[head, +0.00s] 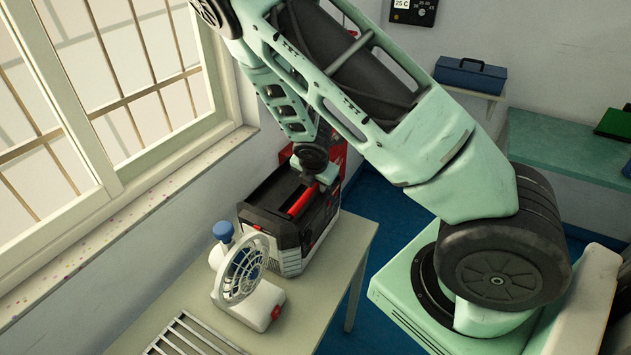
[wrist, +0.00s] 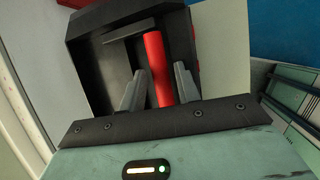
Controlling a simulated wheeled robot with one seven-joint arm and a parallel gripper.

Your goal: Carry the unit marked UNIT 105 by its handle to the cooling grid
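A black and light-grey unit (head: 292,250) with a red bar handle (head: 302,202) stands on the pale table; no UNIT 105 marking is readable. My gripper (head: 325,172) is over the unit at the far end of the handle. In the wrist view my gripper (wrist: 159,84) is open, with its two fingers on either side of the red handle (wrist: 156,62). Narrow gaps show between fingers and handle. The unit's black open top (wrist: 95,50) lies beyond. A slatted metal grid (head: 190,338), likely the cooling grid, lies at the table's near edge, partly cut off.
A white fan (head: 245,270) stands between the unit and the grid, with a blue-knobbed object (head: 223,232) beside it. The window wall is close on the left. A red object (head: 338,155) is behind the unit. A blue toolbox (head: 470,75) sits on a shelf far right.

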